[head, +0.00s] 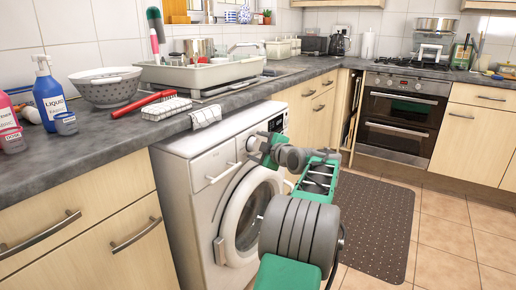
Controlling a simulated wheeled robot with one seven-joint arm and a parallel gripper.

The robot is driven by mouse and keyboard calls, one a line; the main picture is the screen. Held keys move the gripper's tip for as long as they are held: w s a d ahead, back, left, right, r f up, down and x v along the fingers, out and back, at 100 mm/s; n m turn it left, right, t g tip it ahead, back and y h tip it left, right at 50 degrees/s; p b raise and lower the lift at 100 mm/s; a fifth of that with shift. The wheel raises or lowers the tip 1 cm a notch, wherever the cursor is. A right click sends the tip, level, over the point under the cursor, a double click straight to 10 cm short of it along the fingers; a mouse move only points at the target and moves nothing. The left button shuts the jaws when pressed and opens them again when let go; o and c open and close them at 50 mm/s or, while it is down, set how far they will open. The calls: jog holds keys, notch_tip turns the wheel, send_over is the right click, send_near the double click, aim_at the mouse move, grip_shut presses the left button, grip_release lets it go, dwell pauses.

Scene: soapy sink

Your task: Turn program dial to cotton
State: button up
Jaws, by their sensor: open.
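A white washing machine (190,190) stands under the counter in the head view. Its control panel has a pale round program dial (252,144) and a dark display to the right of it. My gripper (262,148) is at the panel, its green and dark fingers open just to the right of the dial in the picture. I cannot tell whether the fingers touch the dial or are around it. The dial's markings are too small to read, and my arm hides part of the panel and door.
The round washer door (249,218) is shut, with its handle at the left. The grey counter (110,145) above holds a colander (107,90), bottles and a dish rack. A dark mat (375,225) lies on the open tiled floor at right, before the oven (402,118).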

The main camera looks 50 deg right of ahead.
jog(key=shift+c, duration=0.3)
jog(key=c, duration=1.3)
jog(key=shift+r+p, duration=0.1)
jog(key=shift+p, duration=0.3)
jog(key=r+m+g+y+p, duration=0.1)
jog(key=m+p, duration=0.1)
jog(key=p, duration=0.4)
jog(key=shift+d, duration=0.1)
jog(key=m+y+p, duration=0.1)
jog(key=m+p, duration=0.1)
jog(key=p, duration=0.3)
jog(key=shift+d+r+g+y, duration=0.1)
jog(key=shift+r+g+y, duration=0.05)
jog(key=shift+g+y, duration=0.2)
jog(key=m+y+p, duration=0.1)
jog(key=p, duration=0.5)
jog(key=shift+d+m+y, duration=0.1)
jog(key=shift+m+y, duration=0.15)
jog(key=shift+m, duration=0.05)
jog(key=shift+f+m+g+y+p, duration=0.25)
jog(key=shift+f+m+y+p, duration=0.15)
jog(key=shift+p, duration=0.65)
jog(key=shift+f, duration=0.1)
